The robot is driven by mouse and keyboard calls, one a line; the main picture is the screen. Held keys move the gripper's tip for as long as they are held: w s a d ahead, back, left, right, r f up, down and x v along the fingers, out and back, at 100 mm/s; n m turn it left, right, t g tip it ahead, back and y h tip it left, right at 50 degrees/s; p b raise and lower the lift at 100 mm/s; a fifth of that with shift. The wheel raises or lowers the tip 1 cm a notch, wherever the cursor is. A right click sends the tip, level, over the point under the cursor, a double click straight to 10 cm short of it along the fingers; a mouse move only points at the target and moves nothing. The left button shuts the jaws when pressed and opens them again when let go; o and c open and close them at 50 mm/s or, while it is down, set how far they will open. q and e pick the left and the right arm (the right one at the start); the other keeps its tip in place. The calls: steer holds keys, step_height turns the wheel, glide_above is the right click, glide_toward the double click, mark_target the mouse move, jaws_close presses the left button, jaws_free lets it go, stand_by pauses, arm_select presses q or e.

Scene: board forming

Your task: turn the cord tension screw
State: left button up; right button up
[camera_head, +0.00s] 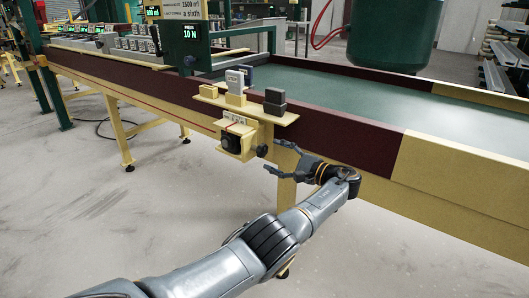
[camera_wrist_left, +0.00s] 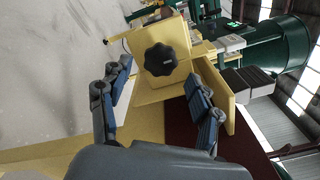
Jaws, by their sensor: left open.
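The knob shows between and beyond the fingertips, apparently untouched. My right gripper is not in view.
A yellow shelf (camera_head: 211,97) above the box carries small blocks, including a dark grey one (camera_head: 275,102). The long bench (camera_head: 340,137) has a maroon and yellow side wall close to my gripper. A display (camera_head: 189,44) stands behind. The floor (camera_head: 70,190) at left is mostly clear.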

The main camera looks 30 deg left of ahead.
arm_select(q)
steer(key=d, duration=0.6)
steer(key=shift+s, duration=0.25)
